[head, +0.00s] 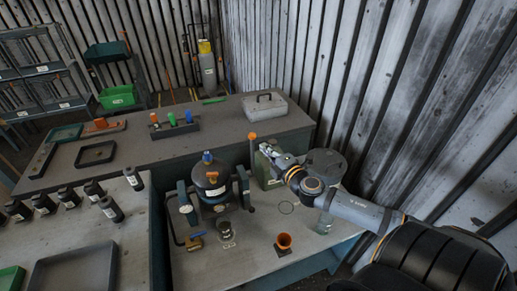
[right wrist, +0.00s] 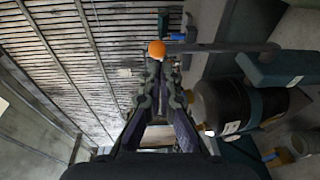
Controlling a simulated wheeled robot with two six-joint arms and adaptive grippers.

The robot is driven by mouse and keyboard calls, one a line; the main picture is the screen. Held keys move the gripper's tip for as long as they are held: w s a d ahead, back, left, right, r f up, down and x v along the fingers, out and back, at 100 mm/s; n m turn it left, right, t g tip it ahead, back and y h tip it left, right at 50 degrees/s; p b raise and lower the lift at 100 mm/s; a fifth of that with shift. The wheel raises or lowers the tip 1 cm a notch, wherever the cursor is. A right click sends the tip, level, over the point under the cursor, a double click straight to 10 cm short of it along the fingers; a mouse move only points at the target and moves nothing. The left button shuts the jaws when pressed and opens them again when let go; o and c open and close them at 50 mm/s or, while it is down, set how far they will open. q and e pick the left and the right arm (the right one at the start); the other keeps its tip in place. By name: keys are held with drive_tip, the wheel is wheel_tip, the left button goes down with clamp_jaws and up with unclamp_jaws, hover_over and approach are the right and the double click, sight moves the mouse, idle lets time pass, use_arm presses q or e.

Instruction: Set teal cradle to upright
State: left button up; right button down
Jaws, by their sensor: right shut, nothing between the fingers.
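The teal cradle (head: 243,183) stands on the near bench, with teal posts on both sides of a dark drum (head: 211,178) with a blue cap on top. The drum also shows in the right wrist view (right wrist: 225,104), beside a teal part (right wrist: 280,68). A lever with an orange ball knob (head: 252,136) rises behind and to the right of the drum. My right gripper (head: 268,149) is shut and empty, close to the lever. In the right wrist view the knob (right wrist: 157,49) lies just beyond the fingertips (right wrist: 163,66); contact cannot be told. My left gripper is not in view.
An orange cup (head: 284,241) and a small dark metal fitting (head: 225,230) stand on the bench front. A green box (head: 267,171) and a round dark plate (head: 326,163) are near my right arm. Several black bottles (head: 70,197) stand at left. The corrugated wall bounds the right.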

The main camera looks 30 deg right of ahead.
sight(254, 138)
drive_tip(key=w+p, duration=0.1)
drive_tip(key=w, duration=0.2)
drive_tip(key=shift+w+a+r+p, duration=0.1)
drive_tip(key=shift+w+r+p, duration=0.1)
drive_tip(key=shift+r+p, duration=0.15)
drive_tip(key=shift+w+f+p, duration=0.1)
drive_tip(key=shift+w+p, duration=0.2)
drive_tip(key=shift+w, duration=0.05)
drive_tip(key=shift+w+f, duration=0.25)
drive_tip(key=shift+w, duration=0.15)
drive_tip(key=shift+r, duration=0.1)
